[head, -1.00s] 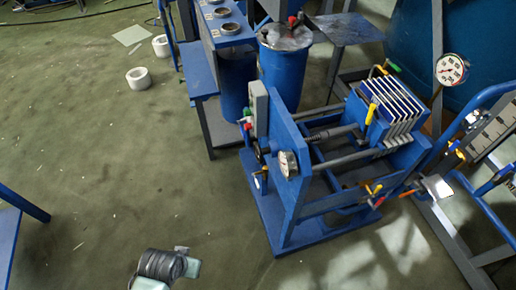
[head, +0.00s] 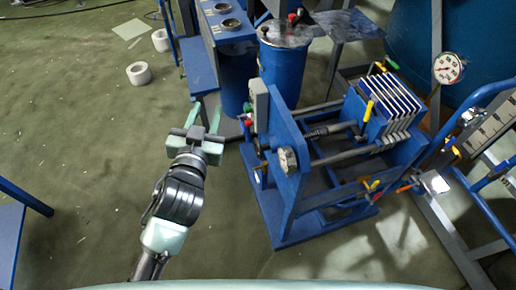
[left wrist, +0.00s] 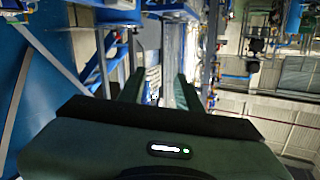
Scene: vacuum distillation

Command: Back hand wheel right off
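A blue press-like frame (head: 290,205) stands right of centre in the head view, with a stack of pale plates (head: 393,105) and a threaded screw (head: 330,131). No hand wheel can be made out clearly. My right gripper is not in view.
A grey box (head: 260,105) with small red and green knobs (head: 249,116) is on the end plate. Blue vessels (head: 283,68) stand behind the gripper. A blue table (head: 10,235) is at the left edge. White rings (head: 139,73) lie on the otherwise open floor.

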